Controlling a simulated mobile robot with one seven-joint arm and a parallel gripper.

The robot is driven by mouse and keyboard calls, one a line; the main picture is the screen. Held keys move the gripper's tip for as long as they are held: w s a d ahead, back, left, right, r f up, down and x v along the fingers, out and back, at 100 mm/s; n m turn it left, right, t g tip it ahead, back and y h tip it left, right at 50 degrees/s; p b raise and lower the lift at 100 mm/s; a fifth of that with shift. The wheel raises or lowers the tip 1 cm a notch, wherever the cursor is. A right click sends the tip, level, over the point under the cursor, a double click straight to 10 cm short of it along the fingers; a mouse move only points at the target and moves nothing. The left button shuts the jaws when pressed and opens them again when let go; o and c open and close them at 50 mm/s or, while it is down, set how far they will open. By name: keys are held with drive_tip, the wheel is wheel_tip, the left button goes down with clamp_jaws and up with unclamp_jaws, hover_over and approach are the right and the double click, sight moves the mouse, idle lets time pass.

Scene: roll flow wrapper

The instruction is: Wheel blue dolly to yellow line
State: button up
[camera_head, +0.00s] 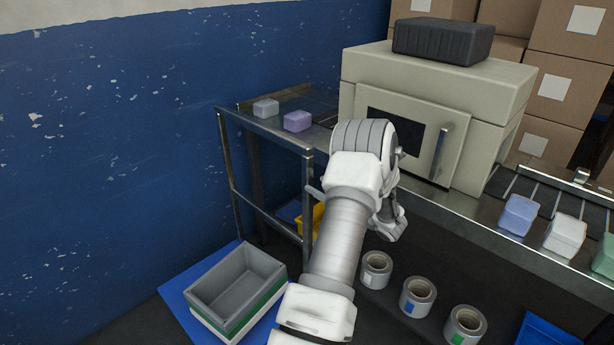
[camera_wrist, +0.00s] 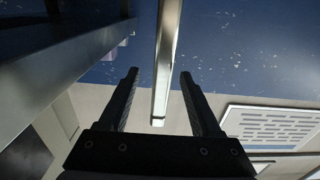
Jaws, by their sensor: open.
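My gripper (camera_wrist: 158,76) is open, with its two dark fingers apart in the wrist view. A pale metal bar (camera_wrist: 165,60) shows between the fingers, and I cannot tell whether they touch it. In the head view my arm reaches down in front of the conveyor frame, and the fingertips are hard to make out. A flat blue surface (camera_head: 181,285) lies under stacked bins at the lower left. Another blue piece (camera_head: 548,330) is cut off at the lower right. I cannot tell whether either is the blue dolly. No yellow line is visible.
A grey bin (camera_head: 240,283) tops the stack. Several film rolls (camera_head: 376,270) stand below the conveyor (camera_head: 470,222). A cream wrapper machine (camera_head: 440,90) sits on it. A yellow bin (camera_head: 315,217) is partly hidden behind my arm. Cartons (camera_head: 565,80) stand at the back right.

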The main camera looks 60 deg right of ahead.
drive_tip(key=p+v, duration=0.1)
drive_tip(key=v, duration=0.8)
drive_tip(key=shift+s, duration=0.3)
drive_tip(key=shift+a, duration=0.1)
